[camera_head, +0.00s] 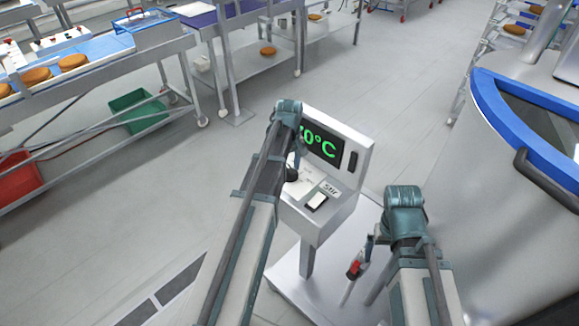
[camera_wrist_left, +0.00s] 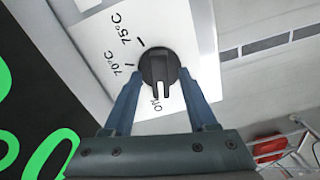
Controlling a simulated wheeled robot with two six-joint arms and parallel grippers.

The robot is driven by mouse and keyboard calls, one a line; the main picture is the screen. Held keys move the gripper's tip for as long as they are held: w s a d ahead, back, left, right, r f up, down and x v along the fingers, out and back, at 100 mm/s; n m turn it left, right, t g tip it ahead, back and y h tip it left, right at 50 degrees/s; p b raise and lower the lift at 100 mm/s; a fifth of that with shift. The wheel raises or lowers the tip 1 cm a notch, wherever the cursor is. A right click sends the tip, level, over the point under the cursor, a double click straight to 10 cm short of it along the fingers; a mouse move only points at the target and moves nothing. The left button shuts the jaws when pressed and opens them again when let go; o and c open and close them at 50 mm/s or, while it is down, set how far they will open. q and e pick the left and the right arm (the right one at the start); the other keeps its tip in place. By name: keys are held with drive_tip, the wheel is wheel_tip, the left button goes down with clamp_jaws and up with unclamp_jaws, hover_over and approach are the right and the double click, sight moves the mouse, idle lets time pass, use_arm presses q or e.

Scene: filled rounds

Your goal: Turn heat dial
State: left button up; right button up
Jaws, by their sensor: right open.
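The heat dial (camera_wrist_left: 158,68) is a round black knob on a white plate, marked 70°C, 75°C and ON in the left wrist view. The narrow bar of the dial points toward the bottom of that picture, close to the ON mark. My left gripper (camera_wrist_left: 160,80) has one finger on each side of the dial, with the tips close to its rim. I cannot tell whether they press on it. In the head view my left gripper (camera_head: 291,170) is mostly hidden behind its arm at the control box (camera_head: 352,155). My right gripper (camera_head: 362,255) is open, low beside the box.
The box's screen (camera_head: 325,148) shows green digits ending in 0°C, partly covered by my arm. A switch (camera_head: 316,201) and a "Stir" label are below it. A large steel vat (camera_head: 500,220) with a blue rim stands at right. Conveyor tables stand at upper left.

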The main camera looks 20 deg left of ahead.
sight(290, 169)
use_arm(q)
drive_tip(key=shift+r, duration=0.1)
wheel_tip(290, 169, up, 14)
drive_tip(key=p, duration=1.4)
drive_tip(key=shift+f, duration=0.2)
drive_tip(key=s+d+m, duration=1.1)
drive_tip(key=s+d, duration=0.1)
drive_tip(key=s, duration=0.1)
drive_tip(key=s+d+f+m+b, duration=0.1)
drive_tip(key=s+d+f+b, duration=0.1)
drive_tip(key=d+f+b, duration=0.2)
drive_tip(key=s+d+f+m+b, duration=0.1)
drive_tip(key=d+f+b, duration=0.2)
drive_tip(key=f+b, duration=0.6)
drive_tip(key=s+d+f+m+y+b, duration=0.1)
drive_tip(key=s+d+f+m+b, duration=0.1)
drive_tip(key=d+f+b, duration=0.2)
wheel_tip(290, 169, down, 4)
drive_tip(key=b, duration=0.3)
drive_tip(key=shift+s+d+r+b, duration=0.25)
drive_tip(key=shift+s+d+b, duration=0.05)
drive_tip(key=shift+b, duration=0.1)
